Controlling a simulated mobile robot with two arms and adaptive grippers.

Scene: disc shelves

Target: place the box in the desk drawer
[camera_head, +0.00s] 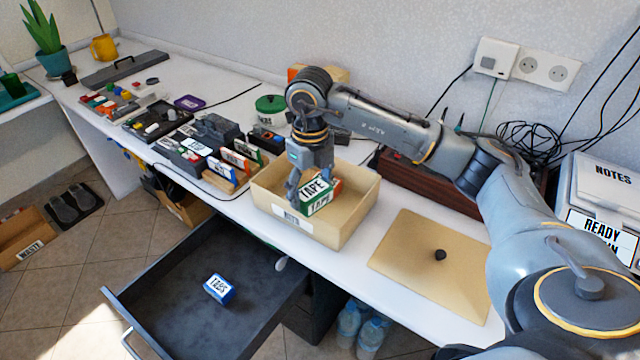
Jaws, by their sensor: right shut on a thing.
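My right gripper (308,182) reaches down into an open tan bin (345,226) on the white desk. It is shut on a green and white box marked TAPE (320,198), which is tilted inside the bin. An orange-red edge shows just behind that box; I cannot tell what it belongs to. The desk drawer (180,325) is pulled open below the desk's front edge, at the lower left. A small blue and white box marked TABS (219,289) lies on the drawer floor. My left gripper is not in view.
A tan lid with a dark knob (415,275) lies on the desk right of the bin. Several boxes and trays (235,165) crowd the desk to the left. A green-lidded tub (270,105) stands behind. Most of the drawer floor is clear.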

